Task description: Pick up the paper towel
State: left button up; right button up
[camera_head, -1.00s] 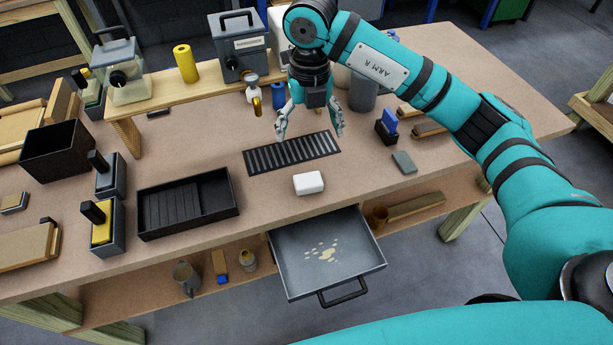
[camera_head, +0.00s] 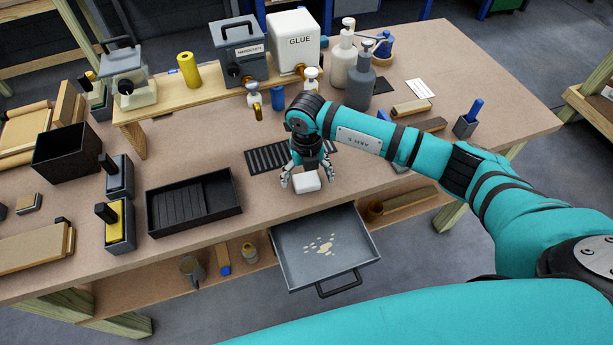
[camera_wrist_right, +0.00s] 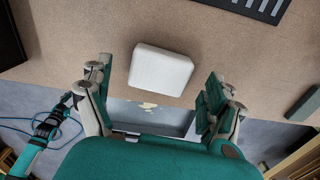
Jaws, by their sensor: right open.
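The paper towel (camera_head: 307,182) looks like a small white, rounded pad. It lies on the bench near the front edge, just behind the open drawer. It also shows in the right wrist view (camera_wrist_right: 160,72), ahead of the fingers and roughly midway between their lines. My right gripper (camera_head: 305,183) is open and low over the pad, with one finger on each side. Whether the fingers touch it cannot be told in the head view; in the wrist view gaps show on both sides.
The grey drawer (camera_head: 290,259) stands open below the bench edge, with pale scraps inside. A black slotted strip (camera_head: 262,158) lies just behind the pad. A black tray (camera_head: 165,216) is to the left. Bottles (camera_head: 359,84) and a glue box (camera_head: 294,42) stand at the back.

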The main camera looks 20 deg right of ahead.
jog(key=shift+f, duration=0.9)
jog(key=shift+c, duration=0.5)
jog(key=c, duration=0.8)
jog(key=shift+o, duration=0.2)
jog(key=shift+r, duration=0.2)
jog(key=shift+r+b, duration=0.5)
jog(key=shift+r, duration=0.1)
jog(key=shift+s+d+r+b, duration=0.2)
jog(key=shift+r+b, duration=0.1)
jog(key=shift+r, duration=0.15)
jog(key=shift+s+d+r+b, duration=0.1)
jog(key=shift+d+r+b, duration=0.15)
jog(key=shift+r, duration=0.2)
jog(key=s+d+r+b, duration=0.1)
jog(key=s+d+b, duration=0.3)
jog(key=s+d, duration=0.6)
jog(key=shift+s+d+r+b, duration=0.2)
jog(key=shift+s+r+b, duration=0.15)
jog(key=shift+s+b, duration=0.05)
